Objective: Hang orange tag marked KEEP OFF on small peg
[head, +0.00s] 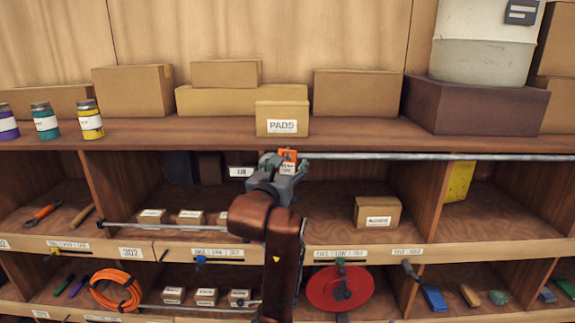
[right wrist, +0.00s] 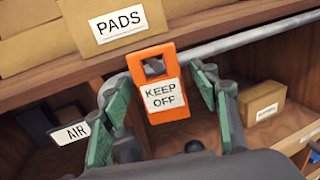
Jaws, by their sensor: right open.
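The orange tag (head: 287,154) shows at the front edge of the upper shelf, below the PADS box. In the right wrist view the tag (right wrist: 170,116) is upright and slightly tilted, with a hole near its top and a white KEEP OFF label. My right gripper (head: 286,163) is at the tag. Its green-padded fingers are spread to either side of the tag, with visible gaps. I cannot make out the small peg or what holds the tag up. My left gripper is not in view.
A grey pipe (head: 430,157) runs along the shelf edge to the right, close to my right gripper. The PADS box (head: 282,119) stands just above. An AIR label (head: 241,172) is to the left. Dividers and small cartons (head: 377,213) fill the cubbies below.

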